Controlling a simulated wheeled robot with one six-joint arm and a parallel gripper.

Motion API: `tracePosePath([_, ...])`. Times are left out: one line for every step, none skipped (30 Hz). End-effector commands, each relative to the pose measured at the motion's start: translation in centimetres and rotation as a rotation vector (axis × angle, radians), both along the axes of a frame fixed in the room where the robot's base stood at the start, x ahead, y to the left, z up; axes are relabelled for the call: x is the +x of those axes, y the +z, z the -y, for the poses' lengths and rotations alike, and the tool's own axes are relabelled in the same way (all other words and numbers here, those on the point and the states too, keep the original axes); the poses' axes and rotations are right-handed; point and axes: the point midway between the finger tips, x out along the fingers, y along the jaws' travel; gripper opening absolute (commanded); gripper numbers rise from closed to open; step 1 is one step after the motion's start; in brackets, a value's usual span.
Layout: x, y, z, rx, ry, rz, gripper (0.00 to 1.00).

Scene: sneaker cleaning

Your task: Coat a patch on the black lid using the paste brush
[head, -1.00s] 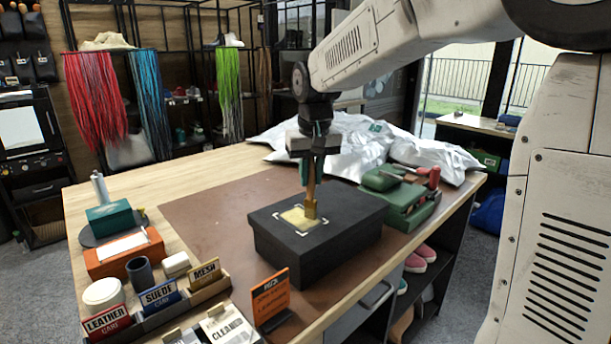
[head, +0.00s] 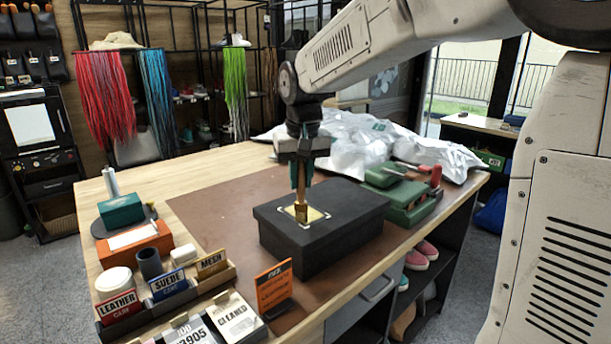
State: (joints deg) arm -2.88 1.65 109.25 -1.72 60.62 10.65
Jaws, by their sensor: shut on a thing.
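The black box with its black lid (head: 355,205) sits on the brown mat on the workbench. On its top is a patch (head: 316,214) of yellowish paste inside white corner marks. My gripper (head: 301,178) points down above the lid and is shut on the paste brush (head: 300,200), a brush with a wooden handle held upright. The brush tip is at the left part of the patch and looks to touch it. The brush hides part of the patch.
A green tool case (head: 400,198) stands close to the right of the box. Silver bags (head: 370,140) lie behind. An orange sign (head: 273,287) stands at the front. A tray with labelled cards (head: 165,290) and an orange box (head: 135,250) are at left. The brown mat (head: 215,215) is clear left of the box.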

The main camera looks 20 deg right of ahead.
Motion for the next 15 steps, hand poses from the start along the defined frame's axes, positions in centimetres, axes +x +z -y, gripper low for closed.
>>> tracePosePath([-0.1, 0.0, -0.2, 0.0, -0.002, -0.001, 0.0])
tracePosePath([-0.1, 0.0, -0.4, 0.001, -0.004, -0.001, 0.0])
tracePosePath([-0.1, 0.2, -0.4, 0.0, -0.006, 0.001, 0.0])
tracePosePath([0.0, 0.4, -0.3, 0.0, -0.006, 0.001, 0.0])
tracePosePath([0.0, 1.2, -0.3, 0.001, -0.007, 0.004, 0.0])
tracePosePath([0.0, 2.2, -0.3, 0.0, -0.007, 0.006, 0.0])
tracePosePath([-0.1, 2.4, -0.3, 0.001, -0.007, 0.002, 0.0])
tracePosePath([-0.1, 2.6, -0.3, 0.001, -0.007, 0.002, 0.0])
tracePosePath([-0.1, 3.0, -0.2, 0.001, -0.007, 0.002, 0.0])
tracePosePath([-0.1, 3.2, -0.2, 0.001, -0.007, 0.002, 0.0])
tracePosePath([-0.1, 3.5, -0.2, 0.001, -0.007, 0.002, 0.0])
tracePosePath([-0.1, 3.8, -0.2, 0.001, -0.008, 0.001, 0.0])
tracePosePath([-0.1, 4.1, -0.2, 0.001, -0.008, 0.001, 0.0])
tracePosePath([0.0, 4.4, -0.2, 0.001, -0.008, 0.002, 0.0])
tracePosePath([0.0, 4.8, -0.2, 0.001, -0.008, 0.002, 0.0])
